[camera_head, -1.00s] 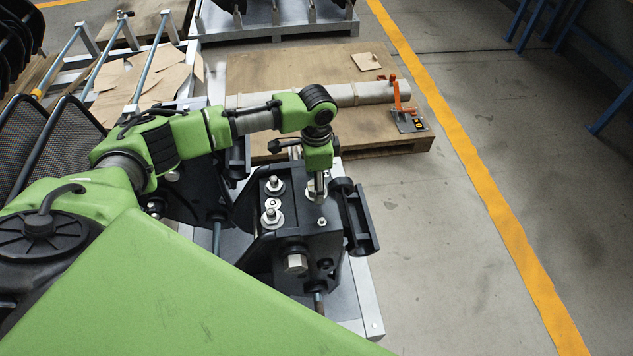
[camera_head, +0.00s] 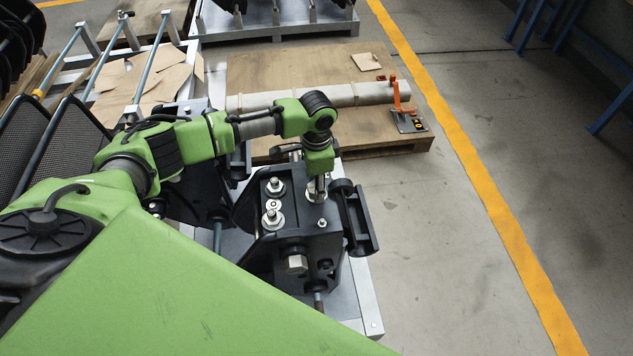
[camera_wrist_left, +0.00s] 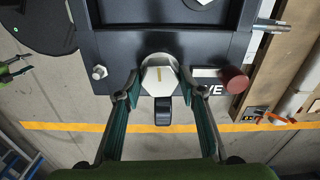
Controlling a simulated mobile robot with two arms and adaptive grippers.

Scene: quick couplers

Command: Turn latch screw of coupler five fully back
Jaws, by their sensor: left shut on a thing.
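The dark block-shaped coupler (camera_head: 310,250) stands on a pale metal frame in the head view. In the left wrist view its face (camera_wrist_left: 215,52) carries a label partly hidden, ending in "VE". The latch screw (camera_wrist_left: 159,74) there has a pale hex head with a yellow line, running roughly up and down in the picture. My left gripper (camera_head: 317,190) points down onto the coupler's top. In the wrist view my left gripper (camera_wrist_left: 160,92) has one finger on each side of the screw head, shut on it. My right gripper is not in view.
Two bolts with pale washers (camera_head: 273,218) stand on the coupler top beside my gripper. A red round knob (camera_wrist_left: 235,80) is right of the screw in the wrist view. A pallet (camera_head: 300,70) with a long beam lies behind. Floor right of the frame is clear.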

